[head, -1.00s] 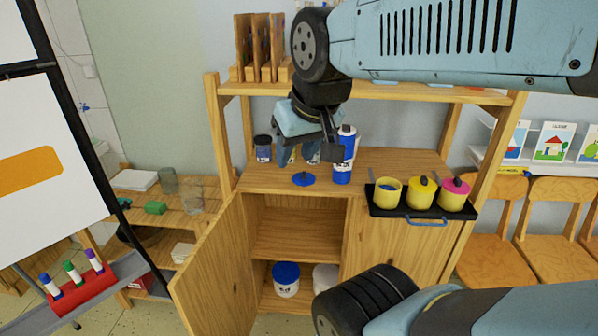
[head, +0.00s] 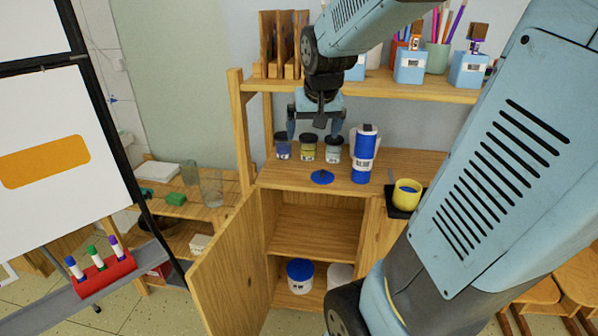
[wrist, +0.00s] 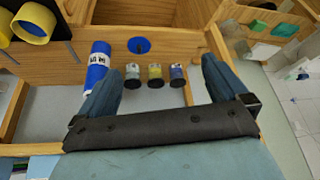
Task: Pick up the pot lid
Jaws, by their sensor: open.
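The pot lid is a flat blue disc (head: 321,177) with a small knob, lying on the wooden cabinet top near its front edge, left of a blue-and-white bottle. It also shows in the wrist view as a blue disc (wrist: 139,45) near the top middle.
Several small dark-lidded jars (head: 308,148) stand behind the lid, and the bottle (head: 364,158) stands close on its right. An open yellow pot (head: 407,192) sits on a black tray. A shelf (head: 375,87) runs above, and the cabinet door (head: 226,268) hangs open.

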